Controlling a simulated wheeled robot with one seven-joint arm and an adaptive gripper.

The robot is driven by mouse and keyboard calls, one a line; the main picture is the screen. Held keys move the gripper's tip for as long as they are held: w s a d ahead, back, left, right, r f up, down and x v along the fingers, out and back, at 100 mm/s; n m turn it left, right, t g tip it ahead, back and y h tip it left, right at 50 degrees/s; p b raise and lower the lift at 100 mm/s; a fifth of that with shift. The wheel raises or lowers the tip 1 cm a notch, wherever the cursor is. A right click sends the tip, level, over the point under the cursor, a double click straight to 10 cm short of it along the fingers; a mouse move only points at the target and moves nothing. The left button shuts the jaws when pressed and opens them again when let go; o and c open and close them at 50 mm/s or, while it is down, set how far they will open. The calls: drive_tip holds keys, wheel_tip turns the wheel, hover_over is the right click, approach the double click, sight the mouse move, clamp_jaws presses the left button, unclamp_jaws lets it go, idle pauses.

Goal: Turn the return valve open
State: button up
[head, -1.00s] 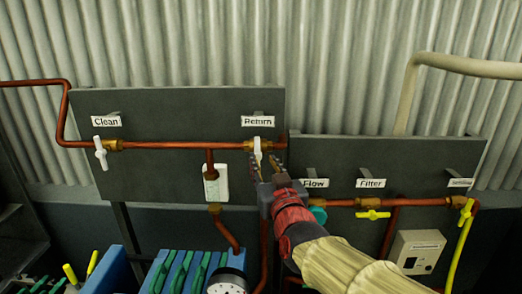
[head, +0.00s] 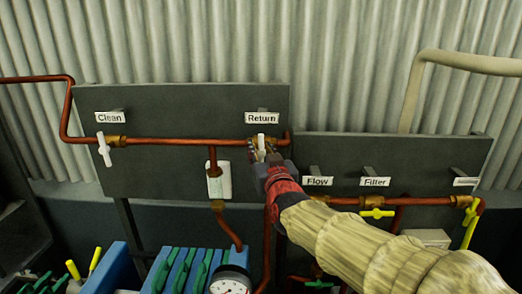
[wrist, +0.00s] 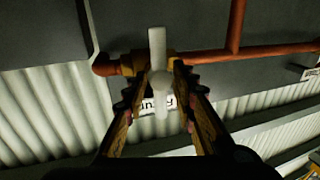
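The return valve has a white lever handle (head: 261,143) on the copper pipe under the "Return" label (head: 262,118). The handle points up and down, across the pipe. My gripper (head: 264,156) is at the valve, its fingers around the handle's lower part. In the wrist view, which shows the label upside down, the white handle (wrist: 158,50) stands between the two fingers of my gripper (wrist: 160,75). The fingers are apart with narrow gaps beside the handle, and I see no firm grip. The handle's lower end is partly hidden in the head view.
The "Clean" valve (head: 104,150) with a white handle is at left on the same pipe. Yellow-handled valves, one under the "Filter" label (head: 376,182), are at right. My arm covers the "Flow" valve. A pressure gauge (head: 230,284) and blue-green equipment (head: 184,272) stand below.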

drive_tip(key=c, duration=0.6)
clamp_jaws()
